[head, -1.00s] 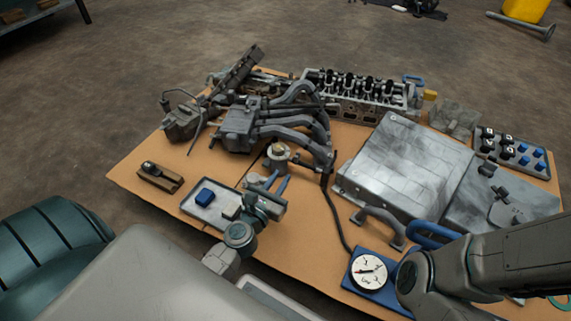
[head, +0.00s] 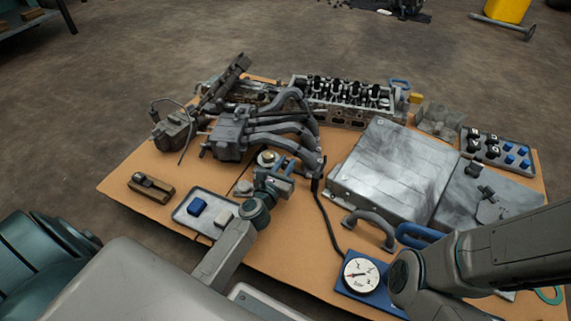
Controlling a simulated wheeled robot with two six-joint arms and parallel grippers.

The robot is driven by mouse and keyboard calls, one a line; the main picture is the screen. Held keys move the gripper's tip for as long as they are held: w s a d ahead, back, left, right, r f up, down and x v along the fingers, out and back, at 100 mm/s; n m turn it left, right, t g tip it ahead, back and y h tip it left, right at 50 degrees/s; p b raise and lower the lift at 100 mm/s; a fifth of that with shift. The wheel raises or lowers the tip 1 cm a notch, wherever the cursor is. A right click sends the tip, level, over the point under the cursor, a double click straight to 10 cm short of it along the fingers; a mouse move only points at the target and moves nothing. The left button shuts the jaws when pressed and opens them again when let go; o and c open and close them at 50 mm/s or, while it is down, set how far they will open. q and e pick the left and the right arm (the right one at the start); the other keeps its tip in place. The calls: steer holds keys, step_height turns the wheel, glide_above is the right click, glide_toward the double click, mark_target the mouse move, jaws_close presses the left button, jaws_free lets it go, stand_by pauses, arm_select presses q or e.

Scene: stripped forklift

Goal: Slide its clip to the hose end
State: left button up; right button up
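A black hose (head: 329,222) runs over the board from the pressure gauge (head: 361,275) up to the manifold (head: 262,128). A dark piece (head: 317,184) sits at its upper end by the manifold; I cannot tell whether it is the clip. My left gripper (head: 282,165) is beside a round metal fitting with a brass-coloured top (head: 268,157), left of the hose. Its two fingers look apart with nothing seen between them; I cannot tell whether they touch the fitting. My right arm crosses the lower right, and its gripper is not in view.
A tray (head: 178,217) with a blue block (head: 197,206) and a pale block lies left of my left arm. A wooden block with a dark knob (head: 151,187) is further left. A cylinder head (head: 345,100), large metal covers (head: 385,170) and a loose grey handle (head: 372,225) crowd the right.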

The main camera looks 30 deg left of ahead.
arm_select(q)
jaws_close()
steer(key=shift+a, duration=0.15)
jaws_free()
steer(key=shift+s, duration=0.1)
steer(key=s, duration=0.3)
steer(key=s+b, duration=0.1)
steer(key=s, duration=0.5)
steer(key=shift+s+d+f, duration=0.15)
steer(key=shift+d, duration=0.15)
steer(key=shift+s, duration=0.65)
